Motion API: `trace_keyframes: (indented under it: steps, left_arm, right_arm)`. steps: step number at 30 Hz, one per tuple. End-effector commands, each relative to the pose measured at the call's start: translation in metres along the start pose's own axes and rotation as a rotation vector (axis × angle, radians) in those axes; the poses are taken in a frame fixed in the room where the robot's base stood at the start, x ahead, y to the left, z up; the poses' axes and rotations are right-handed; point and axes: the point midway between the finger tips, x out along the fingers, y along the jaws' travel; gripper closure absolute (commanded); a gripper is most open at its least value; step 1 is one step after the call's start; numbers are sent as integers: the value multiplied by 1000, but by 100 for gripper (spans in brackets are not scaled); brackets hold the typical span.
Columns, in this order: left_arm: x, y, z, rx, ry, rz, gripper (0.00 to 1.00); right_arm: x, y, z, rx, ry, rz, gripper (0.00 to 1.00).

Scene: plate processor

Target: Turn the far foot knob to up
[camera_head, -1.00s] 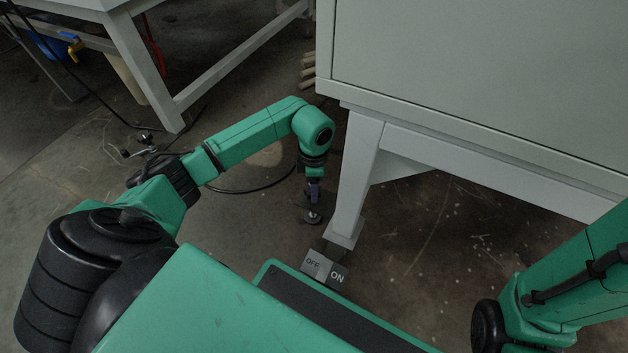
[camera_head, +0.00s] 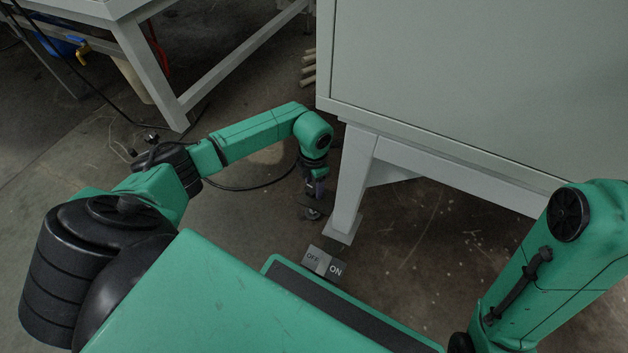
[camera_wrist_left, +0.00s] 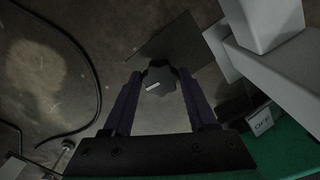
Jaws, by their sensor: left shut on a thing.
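The far foot knob (camera_wrist_left: 160,77) is a dark, lobed knob with a short white mark on its face, seen in the left wrist view. The mark lies nearly level in that picture, tilted slightly. My left gripper (camera_wrist_left: 160,90) has one finger on each side of the knob and is shut on it. In the head view, my left gripper (camera_head: 315,188) points down beside the grey machine leg (camera_head: 350,195). The knob is small and dark there (camera_head: 312,214), just below the fingers. My right gripper is out of view; only its arm shows at the right.
An OFF/ON block (camera_head: 323,263) sits near the leg's foot. The large grey cabinet (camera_head: 480,90) stands above the leg. A black cable (camera_head: 245,189) runs on the floor at the left. A table frame (camera_head: 150,65) stands at the back left.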

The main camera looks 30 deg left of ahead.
Motion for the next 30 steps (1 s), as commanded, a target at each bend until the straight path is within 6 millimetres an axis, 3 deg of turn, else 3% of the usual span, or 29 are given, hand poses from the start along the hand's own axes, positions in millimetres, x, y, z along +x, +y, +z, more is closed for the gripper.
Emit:
trace_keyframes:
  steps: [7,8,10,24,30]
  left_arm:
    - [0,0,1,1,-3,1,97]
    - [0,0,1,1,-3,1,38]
    - [0,0,1,1,-3,1,12]
    - [1,0,0,11,-1,0,12]
    - [10,-1,0,228,-3,1,12]
  right_arm:
    - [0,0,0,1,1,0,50]
    - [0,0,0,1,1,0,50]
    - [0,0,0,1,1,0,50]
    - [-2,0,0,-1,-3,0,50]
    - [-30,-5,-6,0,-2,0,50]
